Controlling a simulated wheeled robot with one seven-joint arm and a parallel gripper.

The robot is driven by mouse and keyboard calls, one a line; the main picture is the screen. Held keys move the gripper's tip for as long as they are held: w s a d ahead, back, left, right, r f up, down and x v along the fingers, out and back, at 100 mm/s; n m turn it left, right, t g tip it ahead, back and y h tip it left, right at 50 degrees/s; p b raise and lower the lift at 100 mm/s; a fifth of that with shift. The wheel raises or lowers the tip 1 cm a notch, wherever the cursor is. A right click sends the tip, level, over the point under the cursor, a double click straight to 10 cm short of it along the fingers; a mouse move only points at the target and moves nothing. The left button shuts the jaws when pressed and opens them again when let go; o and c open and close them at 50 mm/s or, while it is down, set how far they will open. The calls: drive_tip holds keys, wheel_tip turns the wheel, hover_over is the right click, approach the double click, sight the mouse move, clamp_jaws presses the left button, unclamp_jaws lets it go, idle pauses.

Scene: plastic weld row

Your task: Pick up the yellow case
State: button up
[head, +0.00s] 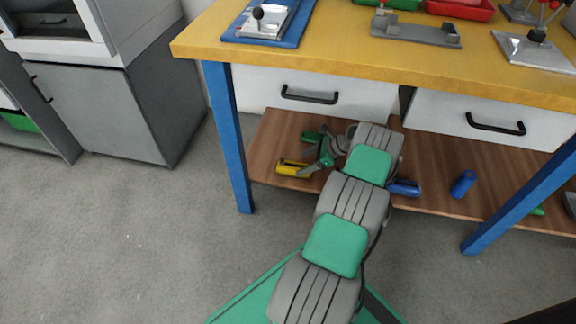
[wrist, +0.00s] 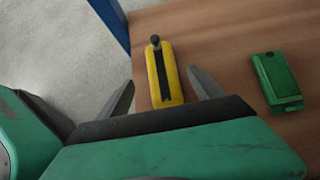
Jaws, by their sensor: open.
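The yellow case (head: 293,168) lies on the brown lower shelf of the workbench, near the shelf's front left. In the wrist view the yellow case (wrist: 173,82) has a dark strip along its top and a dark knob at its far end. My gripper (wrist: 165,86) is open, with one finger on each side of the case. I cannot tell whether either finger touches it. In the head view my gripper (head: 313,170) is at the case's right end.
A green case (wrist: 276,80) lies to the right on the shelf (wrist: 225,40). Blue items (head: 463,184) lie farther right. A blue table leg (head: 230,135) stands left of the yellow case. White drawers (head: 315,92) hang above the shelf. The floor (head: 120,240) in front is clear.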

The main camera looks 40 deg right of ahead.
sight(295, 166)
drive_tip(key=b+x, duration=0.1)
drive_tip(key=x, duration=0.1)
drive_tip(key=b+x, duration=0.1)
drive_tip(key=x, duration=0.1)
drive_tip(key=b+x, duration=0.1)
drive_tip(key=x, duration=0.1)
drive_tip(key=shift+d+f, duration=0.15)
drive_tip(key=shift+f, duration=0.15)
drive_tip(key=shift+w+r, duration=0.1)
drive_tip(key=shift+c, duration=0.4)
drive_tip(key=c, duration=1.4)
drive_tip(key=shift+r, duration=0.5)
wheel_tip(295, 166, up, 3)
drive_tip(key=p, duration=0.3)
drive_tip(key=shift+r, duration=0.15)
drive_tip(key=shift+s+a+f+p, duration=0.15)
drive_tip(key=shift+s+a+p, duration=1.05)
drive_tip(key=shift+s+a, duration=0.95)
drive_tip(key=shift+s+a+f+p, duration=0.15)
drive_tip(key=shift+s+a+p, duration=1.25)
drive_tip(key=shift+a, duration=1.2)
drive_tip(key=shift+s+a+f+p, duration=0.1)
drive_tip(key=shift+s+a+p, duration=0.95)
drive_tip(key=shift+s+a, duration=1.15)
